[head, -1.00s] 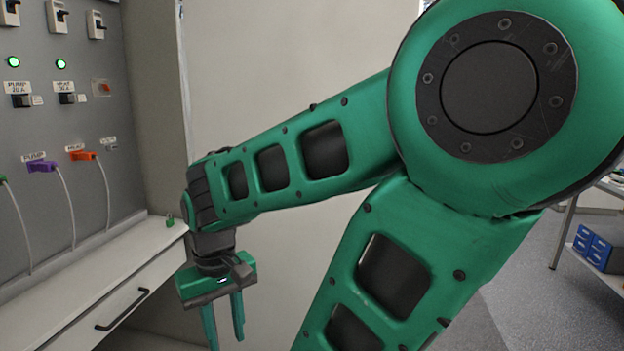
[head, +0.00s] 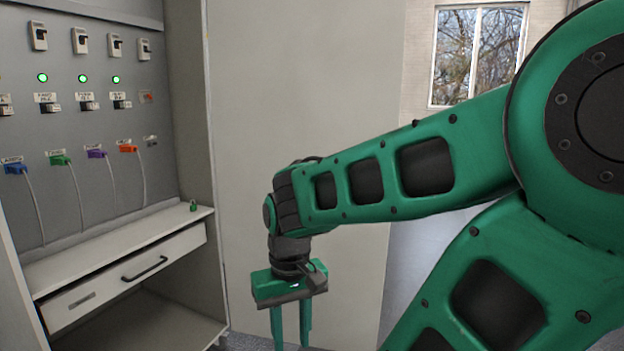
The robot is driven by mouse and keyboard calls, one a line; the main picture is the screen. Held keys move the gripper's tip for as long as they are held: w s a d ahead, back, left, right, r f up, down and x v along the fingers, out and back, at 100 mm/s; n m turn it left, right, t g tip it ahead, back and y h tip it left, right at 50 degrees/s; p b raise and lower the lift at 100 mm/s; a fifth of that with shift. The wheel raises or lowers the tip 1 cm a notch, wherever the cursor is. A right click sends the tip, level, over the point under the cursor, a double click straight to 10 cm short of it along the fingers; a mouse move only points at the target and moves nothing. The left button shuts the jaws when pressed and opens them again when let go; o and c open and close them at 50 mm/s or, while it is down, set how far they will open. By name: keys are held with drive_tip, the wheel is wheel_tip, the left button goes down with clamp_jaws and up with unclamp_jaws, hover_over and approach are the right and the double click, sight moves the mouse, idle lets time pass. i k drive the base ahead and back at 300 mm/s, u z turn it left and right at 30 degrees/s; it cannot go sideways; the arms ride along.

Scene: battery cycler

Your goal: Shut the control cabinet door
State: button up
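The control cabinet (head: 207,160) stands open on the left in the head view, with its grey inner panel showing. Its door seems to be the large plain beige panel (head: 300,90) that runs from the cabinet's right side and stands open. My arm covers part of this panel. My gripper (head: 291,335) hangs pointing down in front of the panel's lower part. Its two fingers are apart with nothing between them. I cannot tell how far it is from the panel, and I see no clear contact.
Inside the cabinet are switches, green lamps and coloured plugs (head: 95,153) with white cables. A small green padlock (head: 193,206) sits on the ledge above a closed drawer (head: 130,273). Below is an open compartment. A window (head: 478,55) shows behind at the right.

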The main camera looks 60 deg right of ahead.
sight(291, 81)
drive_tip(key=z, duration=2.7)
drive_tip(key=i, duration=4.85)
